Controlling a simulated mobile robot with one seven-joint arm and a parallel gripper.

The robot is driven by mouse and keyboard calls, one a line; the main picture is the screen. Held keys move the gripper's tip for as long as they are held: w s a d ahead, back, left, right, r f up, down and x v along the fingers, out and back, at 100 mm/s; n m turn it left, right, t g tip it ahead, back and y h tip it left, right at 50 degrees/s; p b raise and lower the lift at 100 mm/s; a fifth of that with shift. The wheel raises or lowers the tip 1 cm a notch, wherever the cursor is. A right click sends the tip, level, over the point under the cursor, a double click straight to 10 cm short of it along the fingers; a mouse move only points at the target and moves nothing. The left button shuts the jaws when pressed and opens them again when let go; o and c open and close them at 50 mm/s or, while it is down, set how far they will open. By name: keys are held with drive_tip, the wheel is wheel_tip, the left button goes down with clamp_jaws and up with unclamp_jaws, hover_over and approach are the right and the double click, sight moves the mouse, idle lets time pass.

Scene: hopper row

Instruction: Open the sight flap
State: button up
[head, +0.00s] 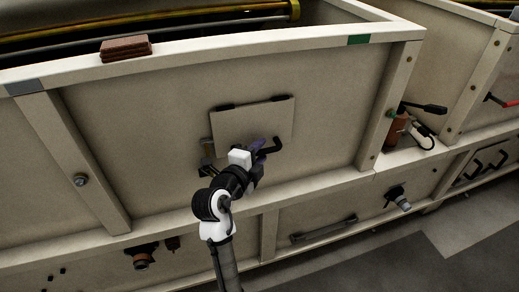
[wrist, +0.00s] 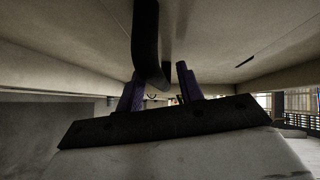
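The sight flap (head: 250,118) is a square beige plate on the pale hopper wall, with dark hinges along its top edge. It hangs near the wall; I cannot tell whether its lower edge stands off. A black bent handle (head: 272,147) is at its lower right. My gripper (head: 259,145), with purple fingers, is at the flap's lower edge beside the handle and hides part of it. In the wrist view my gripper (wrist: 161,90) has its fingers apart. A black bent bar, apparently the handle (wrist: 146,40), reaches down to the gap between them, close to the left finger.
A brown block (head: 126,48) lies on the hopper's top rim. A brown cylinder with a black lever (head: 397,128) is to the right of the flap. A long bar handle (head: 323,229) and a knob (head: 398,199) are on the lower panels. Grey floor (head: 480,240) is clear at lower right.

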drive_tip(key=shift+w+d, duration=0.1)
drive_tip(key=shift+w, duration=0.1)
clamp_jaws()
idle(0.5)
